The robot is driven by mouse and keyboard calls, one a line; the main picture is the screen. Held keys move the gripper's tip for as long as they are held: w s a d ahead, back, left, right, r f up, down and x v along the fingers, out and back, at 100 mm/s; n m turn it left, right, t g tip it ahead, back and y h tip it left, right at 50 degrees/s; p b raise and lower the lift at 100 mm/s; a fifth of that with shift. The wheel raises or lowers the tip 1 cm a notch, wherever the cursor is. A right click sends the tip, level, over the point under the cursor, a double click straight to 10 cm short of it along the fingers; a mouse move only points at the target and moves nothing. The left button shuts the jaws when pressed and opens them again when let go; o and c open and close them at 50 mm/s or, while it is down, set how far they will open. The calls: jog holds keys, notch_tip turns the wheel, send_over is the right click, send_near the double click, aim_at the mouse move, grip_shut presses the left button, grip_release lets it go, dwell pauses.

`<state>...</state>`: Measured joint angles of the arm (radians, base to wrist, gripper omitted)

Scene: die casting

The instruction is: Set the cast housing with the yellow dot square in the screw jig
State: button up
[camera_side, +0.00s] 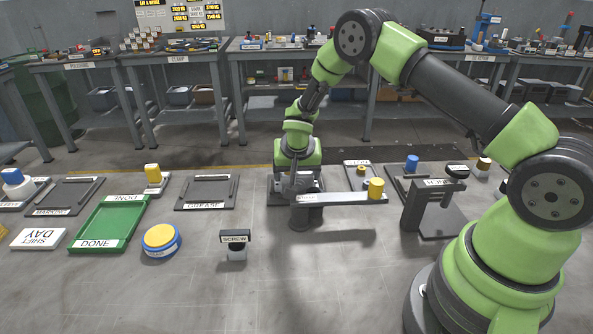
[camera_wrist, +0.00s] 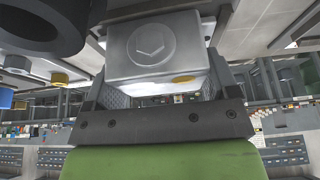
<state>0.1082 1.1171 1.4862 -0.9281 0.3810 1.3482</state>
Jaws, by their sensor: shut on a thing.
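The cast housing (camera_wrist: 150,45) is a grey block with a raised mark on its face, and the yellow dot (camera_wrist: 183,79) shows at its lower edge in the wrist view. My gripper (camera_side: 292,181) is shut on it. In the side view my gripper points down over a dark plate (camera_side: 274,199), behind a grey post (camera_side: 305,215); the housing is small and partly hidden there. I cannot tell whether it touches the plate. A sign reading SCREW (camera_side: 235,238) stands in front, to the left; I cannot confirm that the plate is the screw jig.
A bar (camera_side: 345,197) with a yellow knob (camera_side: 376,188) reaches right from the post. A dark arch fixture (camera_side: 432,210) stands further right. Left are a GREASE plate (camera_side: 207,190), a green DONE tray (camera_side: 107,222) and a blue-yellow round container (camera_side: 161,240). The front middle of the table is clear.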

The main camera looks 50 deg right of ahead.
dwell(0.3)
jog(key=o, duration=1.1)
jog(key=shift+r, duration=0.1)
jog(key=shift+r, duration=3.9)
